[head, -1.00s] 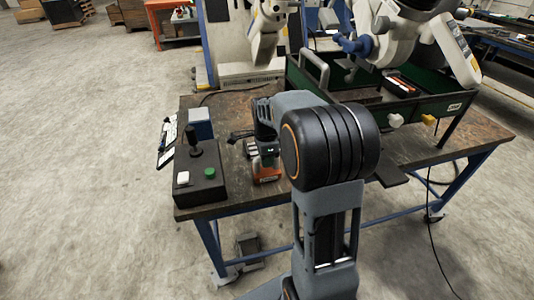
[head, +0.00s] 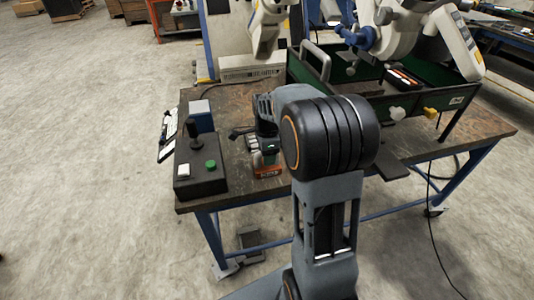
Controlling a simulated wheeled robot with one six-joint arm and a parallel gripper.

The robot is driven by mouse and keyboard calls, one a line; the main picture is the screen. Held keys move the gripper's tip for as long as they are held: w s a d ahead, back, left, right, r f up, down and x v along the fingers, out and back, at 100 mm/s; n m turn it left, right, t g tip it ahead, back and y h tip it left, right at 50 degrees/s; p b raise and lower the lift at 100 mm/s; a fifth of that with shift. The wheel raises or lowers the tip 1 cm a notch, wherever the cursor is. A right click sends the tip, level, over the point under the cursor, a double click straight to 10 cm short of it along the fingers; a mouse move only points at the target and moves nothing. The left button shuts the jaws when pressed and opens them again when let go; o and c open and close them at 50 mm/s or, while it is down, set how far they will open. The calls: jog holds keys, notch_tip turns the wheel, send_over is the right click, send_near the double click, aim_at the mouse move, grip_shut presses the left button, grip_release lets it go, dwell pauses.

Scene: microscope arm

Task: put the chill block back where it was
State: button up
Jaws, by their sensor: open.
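A small blue block with a pale top (head: 200,116) stands at the left of the worktable (head: 235,192); I cannot tell whether it is the chill block. My arm reaches over the table and bends down at the wrist. My gripper (head: 258,150) is open, low over the tabletop, right of the control box and blue block. Its fingertips are small and partly hidden by my arm. An orange-and-dark object (head: 267,168) shows just below it; I cannot tell whether the two touch.
A black control box with a joystick and green button (head: 200,172) stands at the front left corner. A green-walled tray (head: 438,98) fills the back right, with a white jointed arm (head: 400,30) above it. A dark flat plate (head: 388,168) lies at the front edge.

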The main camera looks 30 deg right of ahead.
jog(key=shift+r, duration=0.1)
notch_tip(320, 180, up, 11)
jog(key=p, duration=0.2)
jog(key=s+a+f+n+t, duration=0.1)
jog(key=s+a+n, duration=0.3)
jog(key=s+n, duration=0.4)
jog(key=s+a+f+n+t, duration=0.2)
jog(key=s+a+f+n, duration=0.2)
jog(key=s+n, duration=0.3)
jog(key=a+n, duration=0.1)
jog(key=n, duration=0.4)
jog(key=shift+s+a+f, duration=0.15)
jog(key=shift+s+a, duration=0.15)
jog(key=shift+s, duration=0.1)
